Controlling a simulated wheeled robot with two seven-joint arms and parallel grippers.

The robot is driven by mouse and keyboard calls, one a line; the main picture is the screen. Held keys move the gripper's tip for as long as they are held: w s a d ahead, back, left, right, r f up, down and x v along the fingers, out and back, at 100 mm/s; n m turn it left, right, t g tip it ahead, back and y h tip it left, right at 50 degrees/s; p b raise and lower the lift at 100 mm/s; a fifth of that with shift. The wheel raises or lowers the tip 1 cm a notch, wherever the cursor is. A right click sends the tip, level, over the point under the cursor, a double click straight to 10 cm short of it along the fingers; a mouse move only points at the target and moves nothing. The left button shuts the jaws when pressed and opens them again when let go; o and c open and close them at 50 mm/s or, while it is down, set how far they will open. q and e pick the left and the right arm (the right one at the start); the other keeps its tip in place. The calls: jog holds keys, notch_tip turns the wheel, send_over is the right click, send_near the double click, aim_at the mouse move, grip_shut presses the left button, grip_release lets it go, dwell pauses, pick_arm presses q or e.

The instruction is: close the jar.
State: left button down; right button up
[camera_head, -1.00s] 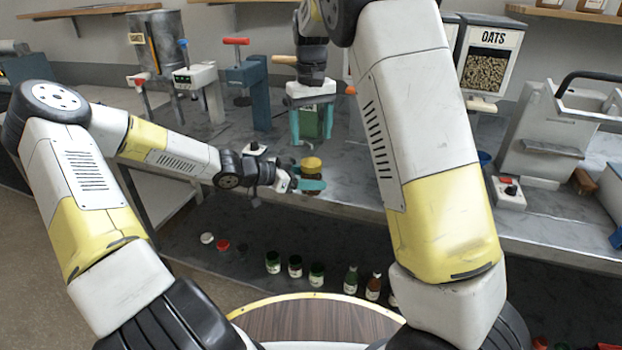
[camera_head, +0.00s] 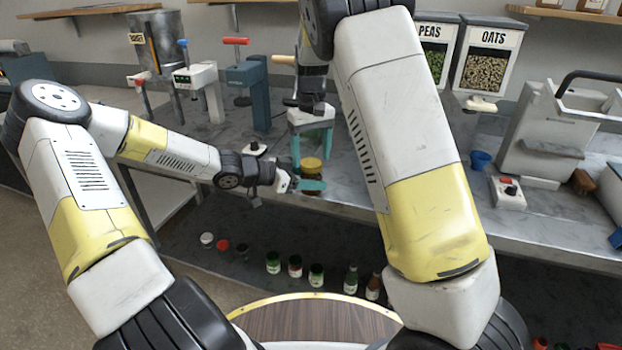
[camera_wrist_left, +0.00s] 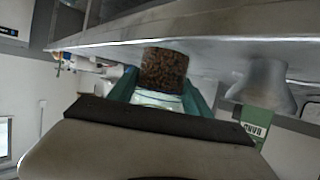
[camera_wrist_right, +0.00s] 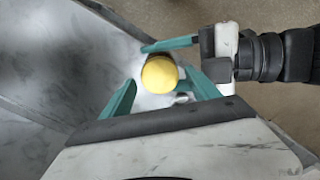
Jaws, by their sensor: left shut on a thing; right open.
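The jar (camera_wrist_left: 165,68) holds brown granules and is clasped between the teal fingers of my left gripper (camera_head: 311,186), over the front edge of the bench. A yellow lid (camera_head: 311,164) sits at the top of the jar; whether it is fully seated I cannot tell. My right gripper (camera_head: 312,152) is open and points down above the lid. In the right wrist view the round yellow lid (camera_wrist_right: 159,75) shows from above between the spread fingers, with space on both sides. The left gripper's fingers reach in from the right there.
The grey bench (camera_head: 350,185) has clamp-like stations (camera_head: 247,85) at the back left. PEAS and OATS dispensers (camera_head: 487,55), a blue cup (camera_head: 480,160) and a button box (camera_head: 508,192) stand right. Several jars and bottles (camera_head: 295,265) stand on the lower shelf.

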jog(key=shift+f, duration=0.65)
jog(key=c, duration=1.5)
jog(key=o, duration=1.7)
notch_tip(320, 180, up, 12)
jog(key=shift+r, duration=0.1)
jog(key=shift+d, duration=0.1)
